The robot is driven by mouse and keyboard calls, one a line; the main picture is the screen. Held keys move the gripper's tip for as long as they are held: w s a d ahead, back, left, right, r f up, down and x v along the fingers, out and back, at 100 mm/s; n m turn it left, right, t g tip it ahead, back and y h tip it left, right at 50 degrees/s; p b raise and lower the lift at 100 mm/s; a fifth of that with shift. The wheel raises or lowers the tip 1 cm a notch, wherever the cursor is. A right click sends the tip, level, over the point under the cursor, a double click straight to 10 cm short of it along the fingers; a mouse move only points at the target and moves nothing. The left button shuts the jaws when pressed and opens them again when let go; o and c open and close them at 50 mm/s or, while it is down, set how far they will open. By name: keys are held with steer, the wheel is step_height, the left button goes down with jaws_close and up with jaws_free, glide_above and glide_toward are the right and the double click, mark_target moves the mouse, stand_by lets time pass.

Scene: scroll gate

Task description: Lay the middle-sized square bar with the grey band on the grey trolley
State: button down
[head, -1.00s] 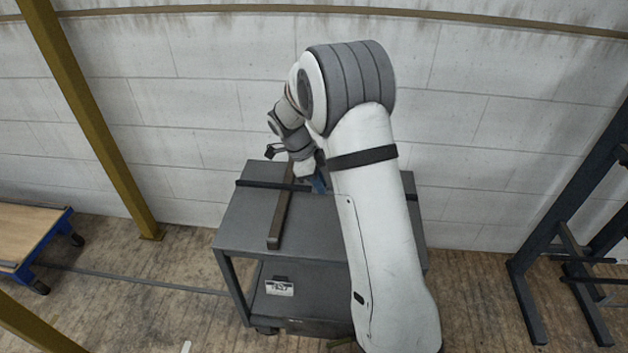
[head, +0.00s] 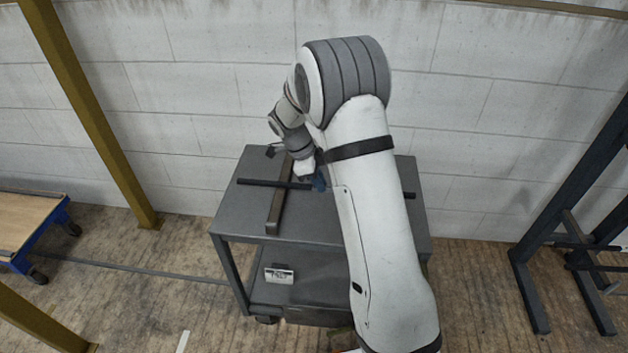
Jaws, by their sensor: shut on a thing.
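A long thin dark bar (head: 262,183) lies crosswise in the picture above the top of the grey trolley (head: 238,217). Its middle is hidden behind my arm, and its right end shows past the arm. My gripper (head: 317,181) is shut on this bar, and its fingers are mostly hidden by my wrist and arm. I cannot make out a grey band on it. I cannot tell whether it touches anything below. A thicker grey-brown square bar (head: 275,211) lies front to back on the trolley top, and the dark bar crosses over it in the picture.
The trolley's lower shelf carries a small white label (head: 279,275). A blue cart with a wooden top (head: 25,222) stands at the left, near a yellow post (head: 97,130). A dark rack (head: 572,190) stands at the right. A pale block wall is behind the trolley.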

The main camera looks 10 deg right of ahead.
steer(key=shift+f, duration=0.1)
stand_by(0.3)
steer(key=c, duration=1.4)
jaws_free()
steer(key=shift+o, duration=0.2)
steer(key=shift+o, duration=0.4)
steer(key=shift+o, duration=1.4)
steer(key=shift+s, duration=0.1)
steer(key=shift+s, duration=0.1)
